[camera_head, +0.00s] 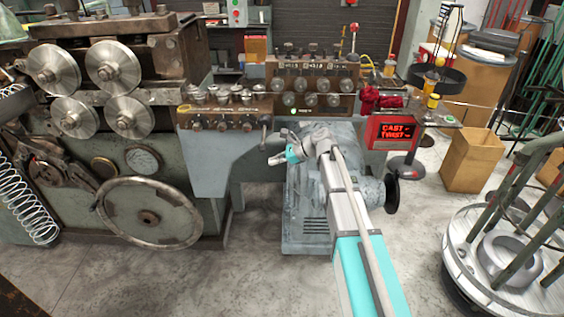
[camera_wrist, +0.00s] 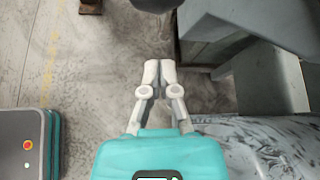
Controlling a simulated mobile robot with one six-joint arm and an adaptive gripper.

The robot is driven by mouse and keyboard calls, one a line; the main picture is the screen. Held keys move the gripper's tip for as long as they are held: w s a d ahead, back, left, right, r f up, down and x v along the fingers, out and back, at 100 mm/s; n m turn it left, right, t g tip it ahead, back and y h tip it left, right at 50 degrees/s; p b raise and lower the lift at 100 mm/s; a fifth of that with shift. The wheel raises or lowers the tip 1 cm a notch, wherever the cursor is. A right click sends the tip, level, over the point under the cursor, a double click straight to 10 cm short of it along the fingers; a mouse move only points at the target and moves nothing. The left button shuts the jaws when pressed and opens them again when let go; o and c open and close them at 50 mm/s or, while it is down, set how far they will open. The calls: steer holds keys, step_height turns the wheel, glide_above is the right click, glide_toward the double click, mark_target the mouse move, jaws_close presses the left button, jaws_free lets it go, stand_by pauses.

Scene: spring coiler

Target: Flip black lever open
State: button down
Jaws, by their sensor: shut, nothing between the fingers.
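A dark lever (camera_head: 264,135) hangs down at the right end of the control block on the machine's front. My gripper (camera_head: 273,160) is just below the lever's lower end in the head view, apart from it as far as I can see. In the wrist view, my gripper (camera_wrist: 160,70) has its two pale fingers together, with nothing between them. A dark rounded part (camera_wrist: 157,4) shows at the top edge of the wrist view, beyond the fingertips. It may be the lever's end, but most of it is cut off.
A grey motor housing (camera_head: 305,195) stands under my arm. A large handwheel (camera_head: 150,213) and metal rollers (camera_head: 110,68) are on the left. A red display box (camera_head: 391,132) is to the right.

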mark_target(264, 141)
steer(key=r+p, duration=0.1)
steer(key=a+r+p, duration=0.1)
steer(key=r+p, duration=0.1)
steer(key=shift+s+a+r+p, duration=0.2)
steer(key=shift+s+a+p, duration=0.1)
steer(key=shift+p, duration=0.1)
steer(key=shift+a, duration=0.1)
stand_by(0.5)
steer(key=shift+s+a+r, duration=0.1)
steer(key=shift+a+r, duration=0.05)
